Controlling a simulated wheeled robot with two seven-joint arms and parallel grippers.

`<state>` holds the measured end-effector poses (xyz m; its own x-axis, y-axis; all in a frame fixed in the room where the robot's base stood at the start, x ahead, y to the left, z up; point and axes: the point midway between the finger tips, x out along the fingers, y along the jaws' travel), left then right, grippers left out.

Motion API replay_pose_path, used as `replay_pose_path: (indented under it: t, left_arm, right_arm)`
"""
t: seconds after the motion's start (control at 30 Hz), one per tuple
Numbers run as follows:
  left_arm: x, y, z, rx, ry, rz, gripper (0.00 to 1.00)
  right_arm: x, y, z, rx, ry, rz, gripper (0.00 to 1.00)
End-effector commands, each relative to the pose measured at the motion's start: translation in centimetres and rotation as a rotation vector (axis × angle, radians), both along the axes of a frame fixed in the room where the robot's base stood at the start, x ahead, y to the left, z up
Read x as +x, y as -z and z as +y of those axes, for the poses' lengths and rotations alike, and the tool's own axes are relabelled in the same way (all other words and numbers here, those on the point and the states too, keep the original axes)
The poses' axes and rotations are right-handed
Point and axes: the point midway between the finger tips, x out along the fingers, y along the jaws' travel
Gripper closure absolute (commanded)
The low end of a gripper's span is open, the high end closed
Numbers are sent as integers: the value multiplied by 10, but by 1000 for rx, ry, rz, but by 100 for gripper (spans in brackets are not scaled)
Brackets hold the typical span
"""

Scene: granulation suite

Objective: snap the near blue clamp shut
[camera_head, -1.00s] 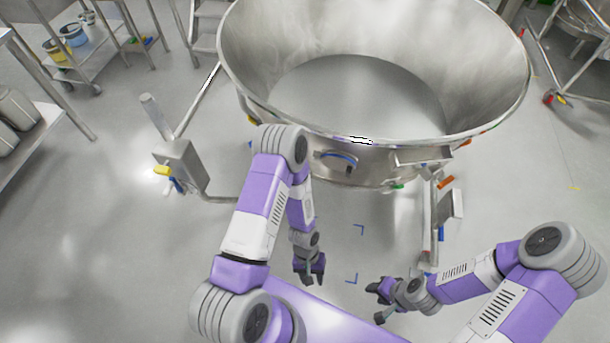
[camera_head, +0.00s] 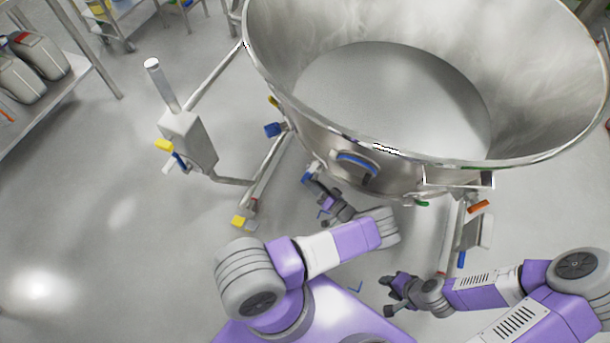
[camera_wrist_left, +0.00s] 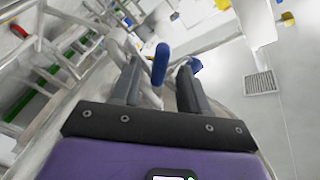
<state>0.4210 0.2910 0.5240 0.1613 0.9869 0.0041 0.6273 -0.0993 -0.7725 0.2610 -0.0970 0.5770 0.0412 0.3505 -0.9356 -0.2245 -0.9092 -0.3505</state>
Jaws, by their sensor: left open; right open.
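The near blue clamp (camera_head: 307,177) is low on the near left side of the large steel bowl (camera_head: 318,125), just beyond my left gripper (camera_head: 319,196). In the left wrist view a blue lever (camera_wrist_left: 160,64) stands up between the fingertips of my open left gripper (camera_wrist_left: 158,78), with gaps on both sides. I cannot tell whether the clamp is fastened. Another blue part (camera_wrist_left: 195,64) shows by the right finger. A second blue clamp (camera_head: 272,129) is farther round the bowl's left side. My right gripper (camera_head: 392,294) is open and empty, below the bowl's near side.
A steel post with a box (camera_head: 188,140) and yellow and blue handles stands left of the bowl. The bowl's frame leg ends in a yellow-tipped foot (camera_head: 243,221). A blue-trimmed handle (camera_head: 358,163) sits on the bowl's front. Open floor lies to the left.

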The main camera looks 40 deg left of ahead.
Motion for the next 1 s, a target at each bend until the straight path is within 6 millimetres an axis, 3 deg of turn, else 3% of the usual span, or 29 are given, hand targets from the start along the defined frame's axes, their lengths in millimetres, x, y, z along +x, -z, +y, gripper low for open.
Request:
replay_pose_path:
  t: [0.3, 0.67, 1.0]
  left_arm:
    - [6, 1, 47, -3, -6, 3, 55]
    - [8, 0, 55, -3, -5, 4, 55]
    - [7, 0, 54, -4, -5, 4, 100]
  right_arm:
    - [0, 8, 0, 0, 0, 0, 57]
    - [0, 8, 0, 0, 0, 0, 57]
    - [0, 8, 0, 0, 0, 0, 57]
